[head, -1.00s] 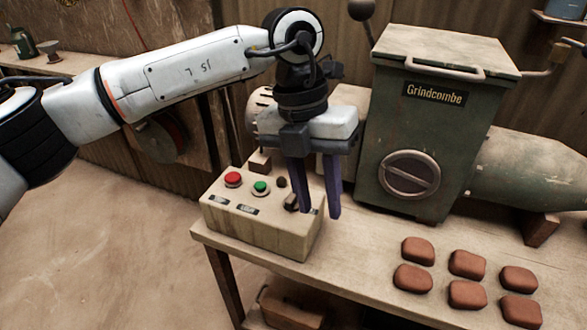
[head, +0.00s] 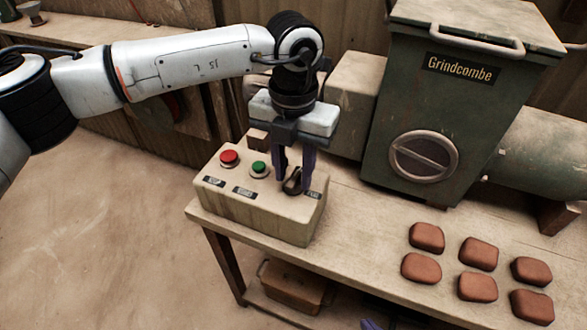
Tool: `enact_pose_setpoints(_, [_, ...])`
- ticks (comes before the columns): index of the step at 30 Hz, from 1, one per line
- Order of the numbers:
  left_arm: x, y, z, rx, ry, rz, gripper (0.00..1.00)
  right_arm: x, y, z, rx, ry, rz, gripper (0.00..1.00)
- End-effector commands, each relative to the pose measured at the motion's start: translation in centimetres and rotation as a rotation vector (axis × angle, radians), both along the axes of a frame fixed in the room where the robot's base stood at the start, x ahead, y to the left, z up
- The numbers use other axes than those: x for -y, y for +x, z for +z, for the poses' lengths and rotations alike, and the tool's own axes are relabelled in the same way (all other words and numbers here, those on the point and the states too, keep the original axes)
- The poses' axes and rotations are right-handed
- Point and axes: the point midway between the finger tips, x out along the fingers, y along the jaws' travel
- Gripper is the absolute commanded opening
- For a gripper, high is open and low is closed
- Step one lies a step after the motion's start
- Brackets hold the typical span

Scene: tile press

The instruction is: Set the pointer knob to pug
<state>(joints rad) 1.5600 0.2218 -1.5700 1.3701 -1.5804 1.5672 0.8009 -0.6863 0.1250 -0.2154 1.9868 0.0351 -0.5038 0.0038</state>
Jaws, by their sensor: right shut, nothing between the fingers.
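The pale control box (head: 255,214) stands on the left end of the bench, with a dark pointer knob (head: 292,184) on its top right. A purple tip of my right gripper (head: 371,324) just shows at the bottom edge, shut and empty.
A red button (head: 229,158) and a green button (head: 259,169) sit left of the knob. The green Grindcombe machine (head: 450,110) stands behind, to the right. Several brown tiles (head: 478,253) lie on the bench at front right. A wooden box (head: 292,287) is below.

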Motion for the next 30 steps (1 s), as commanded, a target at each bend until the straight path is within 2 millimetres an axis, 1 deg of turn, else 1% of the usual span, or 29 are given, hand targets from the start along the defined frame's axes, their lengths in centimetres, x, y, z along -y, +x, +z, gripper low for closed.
enact_pose_setpoints(3, [0.0, 0.0, -0.3, 0.000, 0.000, 0.000, 0.31, 0.0, 0.5, 0.5, 0.014, 0.002, -0.001, 0.00])
enact_pose_setpoints(8, [0.0, 0.0, -0.3, 0.000, 0.000, 0.000, 0.31, 0.0, 0.7, 0.7, 0.019, 0.002, -0.001, 0.00])
enact_pose_setpoints(9, [0.0, 0.0, -0.3, 0.000, 0.000, 0.000, 0.30, 0.0, 0.7, 0.7, 0.019, 0.002, -0.001, 0.00])
enact_pose_setpoints(14, [0.0, 0.0, -0.3, 0.000, 0.000, 0.000, 0.03, 0.0, 0.6, 0.7, 0.017, 0.003, -0.001, 0.00])
enact_pose_setpoints(15, [0.0, 0.0, -0.3, 0.000, 0.000, 0.000, 0.00, 0.0, 0.6, 0.6, 0.017, 0.003, -0.001, 0.00])
enact_pose_setpoints(23, [0.0, 0.0, -0.3, 0.000, 0.000, -0.015, 0.00, 0.0, 0.3, 0.2, 0.008, 0.000, -0.001, 0.00])
enact_pose_setpoints(30, [0.0, 0.0, -0.4, 0.001, 0.001, -0.113, 0.00, 0.0, 0.1, -0.7, 0.001, -0.003, 0.001, 0.00])
